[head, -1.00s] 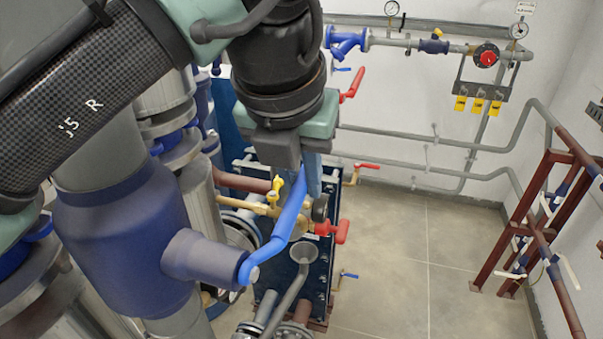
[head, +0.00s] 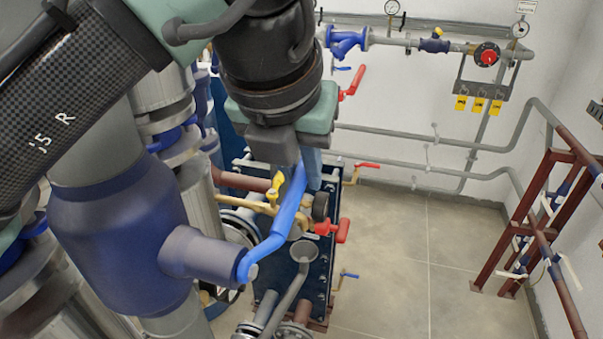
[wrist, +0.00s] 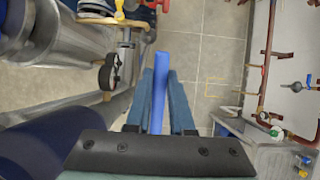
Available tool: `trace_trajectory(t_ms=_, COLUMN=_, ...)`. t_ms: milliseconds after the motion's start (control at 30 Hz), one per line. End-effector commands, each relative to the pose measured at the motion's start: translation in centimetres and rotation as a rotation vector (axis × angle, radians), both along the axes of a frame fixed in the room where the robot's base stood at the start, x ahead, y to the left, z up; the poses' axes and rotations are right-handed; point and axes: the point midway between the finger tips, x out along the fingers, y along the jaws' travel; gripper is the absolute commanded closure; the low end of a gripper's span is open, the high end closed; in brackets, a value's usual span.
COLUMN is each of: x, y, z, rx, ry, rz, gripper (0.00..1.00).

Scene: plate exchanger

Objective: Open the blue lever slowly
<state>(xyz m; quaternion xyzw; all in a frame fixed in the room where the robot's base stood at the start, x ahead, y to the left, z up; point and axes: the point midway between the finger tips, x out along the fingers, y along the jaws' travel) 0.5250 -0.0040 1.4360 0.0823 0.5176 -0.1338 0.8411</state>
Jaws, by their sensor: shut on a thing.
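The blue lever (head: 282,222) is a long, bent handle joined at its lower end to the stub of a large dark blue valve body (head: 120,245). It rises up and to the right from that joint. My gripper (head: 306,178) is shut on the lever's upper end, its fingers pointing down. In the wrist view the blue lever (wrist: 161,72) runs between the two blue-grey fingers of my gripper (wrist: 160,95) and sticks out past them. The very end of the lever is hidden by the gripper in the head view.
A yellow-handled valve (head: 275,188) and a red handle (head: 332,229) are close to the lever. A grey funnel pipe (head: 304,252) stands just below it. A dark plate exchanger (head: 318,275) is behind.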

Motion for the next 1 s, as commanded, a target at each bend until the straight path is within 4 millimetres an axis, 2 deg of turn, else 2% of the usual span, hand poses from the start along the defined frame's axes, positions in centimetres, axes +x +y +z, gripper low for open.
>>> trace_trajectory(t_ms=133, x=0.0, y=0.1, z=0.7, rx=-0.018, ry=-0.052, rz=0.003, gripper=1.0)
trace_trajectory(t_ms=367, x=0.0, y=0.1, z=0.9, rx=-0.017, ry=-0.053, rz=0.004, gripper=1.0)
trace_trajectory(t_ms=400, x=0.0, y=0.1, z=0.9, rx=-0.017, ry=-0.053, rz=0.004, gripper=0.75)
trace_trajectory(t_ms=533, x=0.0, y=0.1, z=0.8, rx=-0.017, ry=-0.051, rz=0.003, gripper=0.52)
trace_trajectory(t_ms=567, x=0.0, y=0.1, z=0.8, rx=-0.017, ry=-0.05, rz=0.003, gripper=0.49)
trace_trajectory(t_ms=867, x=-0.1, y=0.1, z=0.8, rx=-0.016, ry=-0.048, rz=0.002, gripper=0.49)
trace_trajectory(t_ms=1000, x=-0.7, y=0.3, z=1.8, rx=-0.016, ry=-0.049, rz=0.002, gripper=0.49)
